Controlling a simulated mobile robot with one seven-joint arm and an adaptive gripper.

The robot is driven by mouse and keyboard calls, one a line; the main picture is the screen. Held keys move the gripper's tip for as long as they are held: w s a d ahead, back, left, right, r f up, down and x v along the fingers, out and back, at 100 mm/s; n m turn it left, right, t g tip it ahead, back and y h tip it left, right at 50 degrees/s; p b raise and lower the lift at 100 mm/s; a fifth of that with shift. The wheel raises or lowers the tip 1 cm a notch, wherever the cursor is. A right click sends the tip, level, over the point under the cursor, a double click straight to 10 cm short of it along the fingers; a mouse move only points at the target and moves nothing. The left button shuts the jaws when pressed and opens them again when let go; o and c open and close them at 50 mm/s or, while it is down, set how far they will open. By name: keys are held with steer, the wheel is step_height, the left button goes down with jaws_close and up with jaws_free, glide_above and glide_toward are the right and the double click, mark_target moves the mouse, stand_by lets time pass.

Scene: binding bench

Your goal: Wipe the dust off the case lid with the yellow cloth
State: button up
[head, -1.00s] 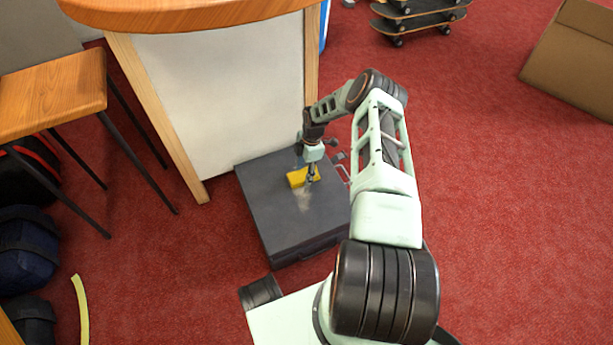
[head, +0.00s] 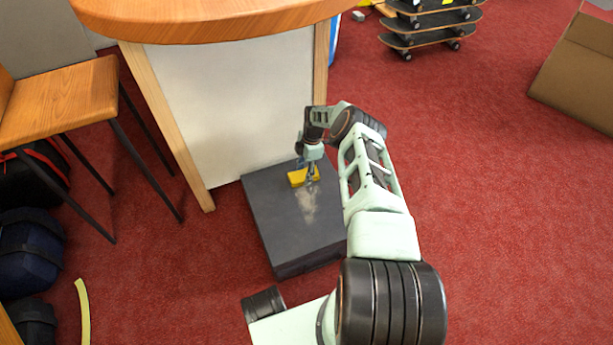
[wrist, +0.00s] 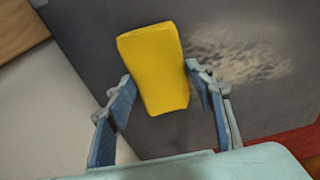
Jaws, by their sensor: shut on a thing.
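The dark grey case (head: 275,225) lies flat on the carpet in front of the bench's white panel. A pale patch of dust (head: 308,205) shows on its lid, and also in the wrist view (wrist: 237,58). My gripper (head: 309,178) is over the far part of the lid, shut on the yellow cloth (head: 298,178). In the wrist view the cloth (wrist: 157,68) is a folded block between the two fingers, beside the dust. I cannot tell whether the cloth touches the lid.
A wooden bench top (head: 205,20) overhangs just behind the case. A wooden stool (head: 65,95) and dark bags (head: 28,250) stand at left. Stacked skateboards (head: 432,25) and a cardboard box (head: 580,70) are at the far right. Red carpet between is clear.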

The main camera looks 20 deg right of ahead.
steer(key=shift+w, duration=0.65)
steer(key=shift+f, duration=0.1)
